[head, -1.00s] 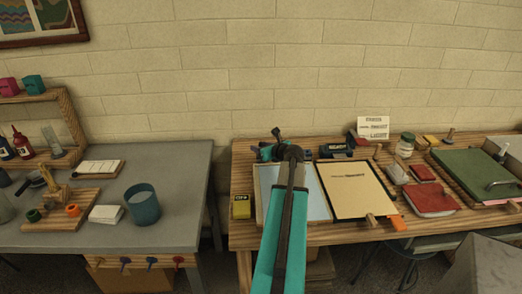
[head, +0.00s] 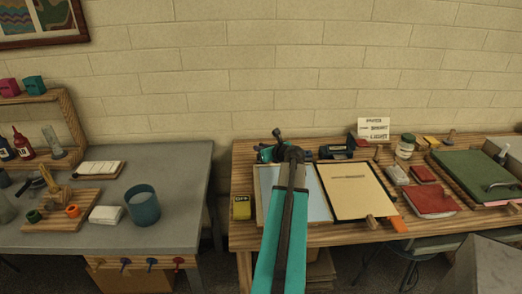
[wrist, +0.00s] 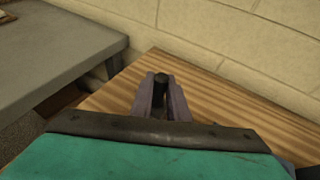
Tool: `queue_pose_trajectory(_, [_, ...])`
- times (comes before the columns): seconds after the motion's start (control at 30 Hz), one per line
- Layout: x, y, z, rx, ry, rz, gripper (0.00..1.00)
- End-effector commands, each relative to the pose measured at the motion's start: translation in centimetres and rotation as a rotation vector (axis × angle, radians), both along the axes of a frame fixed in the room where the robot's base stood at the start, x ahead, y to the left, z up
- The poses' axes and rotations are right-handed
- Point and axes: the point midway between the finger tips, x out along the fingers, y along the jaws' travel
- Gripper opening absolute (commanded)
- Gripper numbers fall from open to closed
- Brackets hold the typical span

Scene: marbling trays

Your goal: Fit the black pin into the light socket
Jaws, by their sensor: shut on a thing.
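In the wrist view, my gripper (wrist: 161,94) is shut on the black pin (wrist: 160,79); its dark rounded end shows between the two mauve fingers. The rest of the pin is hidden by the fingers. In the head view, my gripper is at the back left of the wooden table, behind the pale tray, and is largely hidden by my own wrist. I cannot make out the pin there. I cannot pick out the light socket with certainty in either view. The wrist view shows bare wood beyond the fingers.
The wooden table (head: 238,178) holds a pale blue tray (head: 318,205), a cream board (head: 355,190), a yellow box (head: 241,207), a dark labelled box (head: 337,152) and a sign (head: 373,129). A gap separates it from the grey table (head: 180,190) with its blue cup (head: 143,207).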

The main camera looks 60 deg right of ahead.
Motion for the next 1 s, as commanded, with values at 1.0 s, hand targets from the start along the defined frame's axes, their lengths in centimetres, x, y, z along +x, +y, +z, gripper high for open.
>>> queue_pose_trajectory(1.0, [-8.2, 2.5, 4.1, -0.001, 0.000, -0.005, 0.00])
